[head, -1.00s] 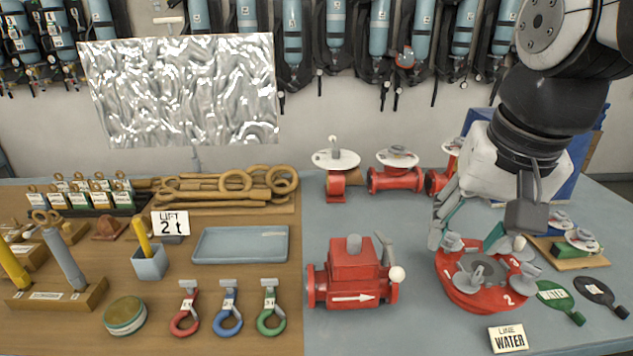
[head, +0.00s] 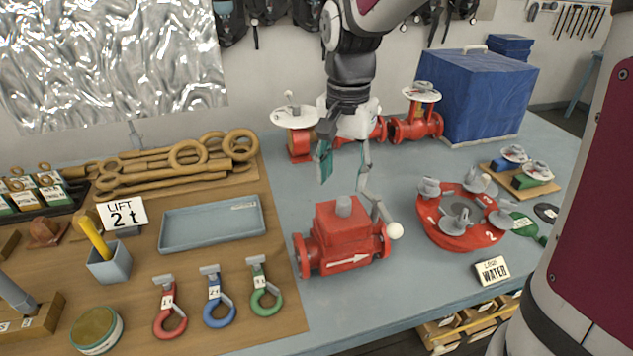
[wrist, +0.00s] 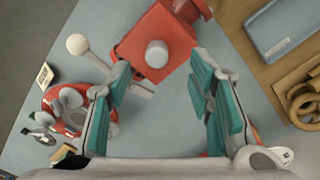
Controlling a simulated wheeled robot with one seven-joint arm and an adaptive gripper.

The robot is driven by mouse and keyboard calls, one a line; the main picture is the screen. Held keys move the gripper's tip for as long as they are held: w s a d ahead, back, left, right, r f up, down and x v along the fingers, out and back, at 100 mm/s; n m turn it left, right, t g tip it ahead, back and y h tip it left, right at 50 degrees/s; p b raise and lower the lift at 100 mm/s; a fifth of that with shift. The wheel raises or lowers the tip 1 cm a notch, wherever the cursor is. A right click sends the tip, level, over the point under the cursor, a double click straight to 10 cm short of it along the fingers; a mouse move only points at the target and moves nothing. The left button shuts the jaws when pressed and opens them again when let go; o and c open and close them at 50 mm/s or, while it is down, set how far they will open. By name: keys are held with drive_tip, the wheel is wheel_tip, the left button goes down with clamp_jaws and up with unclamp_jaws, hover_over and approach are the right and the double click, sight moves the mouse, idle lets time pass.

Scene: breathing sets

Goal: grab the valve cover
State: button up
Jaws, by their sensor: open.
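The valve cover (head: 338,224) looks like the red block with a grey round knob (head: 343,206) on top of the red valve body (head: 318,262), which has a white arrow. I cannot tell where cover and body part. My gripper (head: 346,180) is open and empty, fingers pointing down above and just behind the knob. In the wrist view, the teal pads of my gripper (wrist: 162,80) stand wide apart, and the knob (wrist: 157,53) shows between and beyond their tips, apart from both. A grey lever with a white ball (head: 396,231) stands beside the valve.
A red round plate (head: 438,234) with several grey fittings lies to the right, near a WATER sign (head: 491,270). Red valves with white discs (head: 294,117) stand behind. A blue tray (head: 190,241) lies left on a wooden board. The blue tabletop before the valve is clear.

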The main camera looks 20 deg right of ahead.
sight(344, 199)
drive_tip(key=shift+d+f+p, duration=0.2)
drive_tip(key=shift+f+p, duration=0.1)
drive_tip(key=shift+f, duration=1.45)
drive_tip(key=shift+d+f+p, duration=0.15)
drive_tip(key=shift+f+p, duration=0.1)
drive_tip(key=shift+f, duration=1.5)
clamp_jaws()
